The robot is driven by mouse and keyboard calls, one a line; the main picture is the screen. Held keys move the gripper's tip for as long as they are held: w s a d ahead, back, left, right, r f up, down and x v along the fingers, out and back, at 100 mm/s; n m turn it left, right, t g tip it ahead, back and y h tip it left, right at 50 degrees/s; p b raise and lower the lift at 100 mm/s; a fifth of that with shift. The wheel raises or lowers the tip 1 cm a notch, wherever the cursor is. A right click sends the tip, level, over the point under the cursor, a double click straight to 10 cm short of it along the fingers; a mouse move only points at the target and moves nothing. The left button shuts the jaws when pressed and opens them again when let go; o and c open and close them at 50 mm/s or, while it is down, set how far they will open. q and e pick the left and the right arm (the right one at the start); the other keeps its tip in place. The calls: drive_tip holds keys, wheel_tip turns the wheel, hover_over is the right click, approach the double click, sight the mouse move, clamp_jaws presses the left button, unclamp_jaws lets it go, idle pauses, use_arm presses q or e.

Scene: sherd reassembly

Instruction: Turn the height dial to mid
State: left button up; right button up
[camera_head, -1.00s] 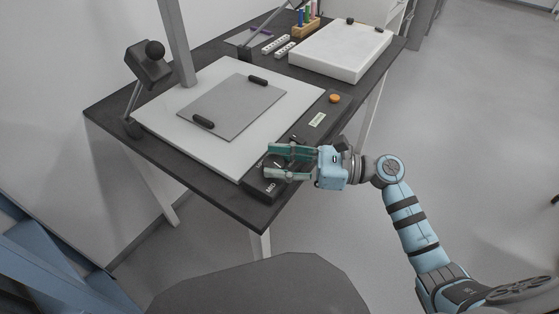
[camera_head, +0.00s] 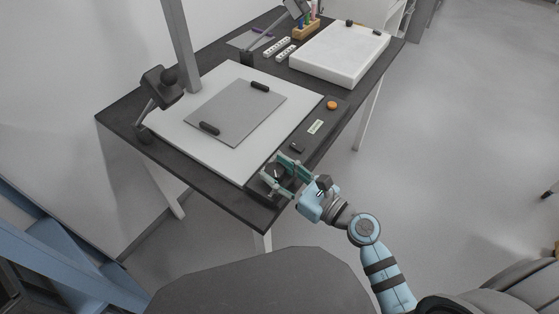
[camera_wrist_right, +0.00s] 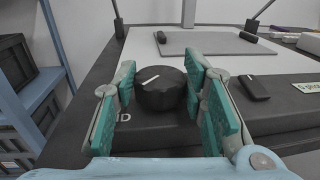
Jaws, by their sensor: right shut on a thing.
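The height dial (camera_wrist_right: 162,92) is a round black knob with a white pointer mark on a dark panel at the table's near corner. In the right wrist view it sits between the green pads of my right gripper (camera_wrist_right: 165,105), with its pointer mark slanted. White letters "ID" (camera_wrist_right: 123,118) show on the panel's front at the left; the rest of that label is hidden by a finger. In the head view my right gripper (camera_head: 279,179) is shut on the dial, which its fingers partly cover. My left gripper is not in view.
A white board (camera_head: 177,129) carries a grey plate (camera_head: 233,112) with two black handles. An orange button (camera_head: 332,105) and a small black block (camera_head: 297,148) lie along the panel. A white tray (camera_head: 340,68) stands at the back right. A lamp (camera_head: 160,87) stands at left.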

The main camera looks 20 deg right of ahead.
drive_tip(key=shift+a+r+m+t+h+p, duration=0.1)
drive_tip(key=shift+m+t+h+p, duration=0.45)
drive_tip(key=shift+h, duration=0.45)
drive_tip(key=shift+s+m+t+h, duration=0.1)
drive_tip(key=shift+m+t+h, duration=0.35)
drive_tip(key=shift+m+h, duration=0.35)
drive_tip(key=shift+h, duration=0.3)
drive_tip(key=o, duration=1.2)
drive_tip(key=v, duration=1.2)
drive_tip(key=shift+a+f, duration=0.1)
drive_tip(key=shift+f, duration=0.1)
